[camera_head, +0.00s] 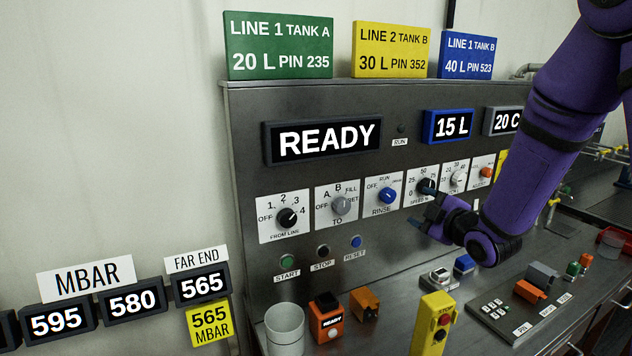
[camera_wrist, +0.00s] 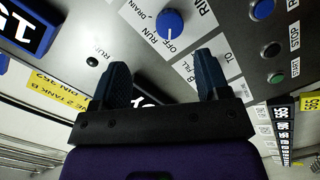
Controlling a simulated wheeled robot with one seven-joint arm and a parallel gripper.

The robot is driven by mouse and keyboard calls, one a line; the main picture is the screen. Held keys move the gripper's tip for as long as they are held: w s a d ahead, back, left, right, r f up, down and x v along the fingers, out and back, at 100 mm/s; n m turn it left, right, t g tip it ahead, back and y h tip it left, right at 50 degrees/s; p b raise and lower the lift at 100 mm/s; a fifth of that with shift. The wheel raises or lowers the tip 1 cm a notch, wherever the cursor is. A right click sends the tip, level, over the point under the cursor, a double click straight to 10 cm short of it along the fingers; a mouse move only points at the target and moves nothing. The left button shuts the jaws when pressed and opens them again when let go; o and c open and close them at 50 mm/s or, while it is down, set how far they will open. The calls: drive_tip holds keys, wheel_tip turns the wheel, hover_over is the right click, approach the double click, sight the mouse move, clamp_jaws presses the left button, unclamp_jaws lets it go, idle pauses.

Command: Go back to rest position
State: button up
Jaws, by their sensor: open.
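My gripper (camera_head: 432,208) is at the end of my purple arm, in front of the control panel (camera_head: 240,130), near the row of knobs. In the wrist view my gripper (camera_wrist: 160,80) shows two dark blue fingers spread apart with nothing between them. The blue rinse knob (camera_head: 387,195) is just left of the gripper in the head view, and it also shows beyond the fingers in the wrist view (camera_wrist: 169,24). The gripper appears apart from the panel, but the exact gap is hard to tell. Part of the speed knob (camera_head: 425,186) is close behind the gripper.
The READY display (camera_head: 325,138) and 15 L display (camera_head: 447,125) are on the panel. On the bench below stand a white cup (camera_head: 285,328), an orange block (camera_head: 326,318) and a yellow stop box (camera_head: 434,322). The wall at left is clear above the MBAR displays (camera_head: 56,319).

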drive_tip(key=s+d+r+m+g+h, duration=0.2)
drive_tip(key=s+d+r+m+h, duration=0.15)
drive_tip(key=r+m, duration=0.2)
drive_tip(key=s+r+m+g, duration=0.2)
drive_tip(key=s+m+g, duration=0.1)
drive_tip(key=s, duration=0.7)
drive_tip(key=s+a+r+m+g+h, duration=0.1)
drive_tip(key=s+r+m+g, duration=0.1)
drive_tip(key=s, duration=0.8)
drive_tip(key=s+r+m+g+h, duration=0.1)
drive_tip(key=s+m, duration=0.4)
drive_tip(key=s, duration=0.5)
drive_tip(key=r+g, duration=0.1)
drive_tip(key=g, duration=0.1)
drive_tip(key=shift+a+r+g, duration=0.3)
drive_tip(key=shift+g, duration=0.1)
